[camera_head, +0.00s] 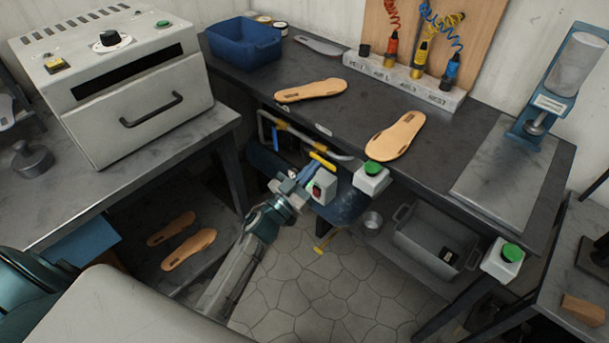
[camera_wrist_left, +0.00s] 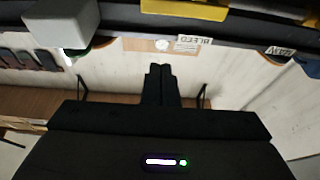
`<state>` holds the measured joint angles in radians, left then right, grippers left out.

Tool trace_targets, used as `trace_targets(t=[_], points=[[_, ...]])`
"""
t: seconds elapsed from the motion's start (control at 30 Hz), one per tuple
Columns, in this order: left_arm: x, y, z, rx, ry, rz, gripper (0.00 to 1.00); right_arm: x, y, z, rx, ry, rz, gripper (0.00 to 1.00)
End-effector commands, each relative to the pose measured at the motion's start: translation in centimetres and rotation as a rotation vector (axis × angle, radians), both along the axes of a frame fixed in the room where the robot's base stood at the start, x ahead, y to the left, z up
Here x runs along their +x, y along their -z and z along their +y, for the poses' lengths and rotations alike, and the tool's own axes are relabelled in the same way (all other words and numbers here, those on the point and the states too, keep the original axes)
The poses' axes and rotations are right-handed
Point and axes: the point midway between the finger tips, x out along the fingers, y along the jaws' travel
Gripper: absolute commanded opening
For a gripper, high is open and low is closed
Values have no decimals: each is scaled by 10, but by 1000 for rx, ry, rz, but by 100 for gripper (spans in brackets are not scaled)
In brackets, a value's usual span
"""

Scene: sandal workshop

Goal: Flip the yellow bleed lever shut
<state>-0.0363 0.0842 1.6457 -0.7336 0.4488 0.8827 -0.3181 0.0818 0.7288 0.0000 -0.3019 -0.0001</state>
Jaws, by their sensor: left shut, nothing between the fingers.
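The yellow lever (camera_head: 322,161) is under the front edge of the dark bench, just beyond my left gripper (camera_head: 302,179) in the head view. In the left wrist view a yellow bar (camera_wrist_left: 185,9) crosses the top edge, near a white tag (camera_wrist_left: 195,41) reading BLEED upside down. My left gripper also shows in the wrist view (camera_wrist_left: 160,72), with its fingers together and nothing between them. I see a gap in the picture between fingertips and bar; whether they touch is unclear in the head view. My right gripper is not in view.
A blue tank (camera_head: 345,203) and a grey pipe (camera_head: 308,139) are under the bench. A switch box with a red button (camera_head: 321,188) is close to the gripper. A box with a green button (camera_head: 371,178) hangs at the bench edge. A grey crate (camera_head: 425,240) stands to the right.

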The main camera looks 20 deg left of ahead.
Motion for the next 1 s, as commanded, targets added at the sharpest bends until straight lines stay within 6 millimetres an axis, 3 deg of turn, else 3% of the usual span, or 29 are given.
trace_targets(t=[0.23,0.3,0.5,1.0], points=[[48,-21,-17,-3,0,-1,0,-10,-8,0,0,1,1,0],[46,0,-17,-1,1,6,0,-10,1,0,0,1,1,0],[46,19,-17,0,0,2,0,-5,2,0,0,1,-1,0],[46,24,-17,2,-1,0,0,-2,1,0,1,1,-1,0]])
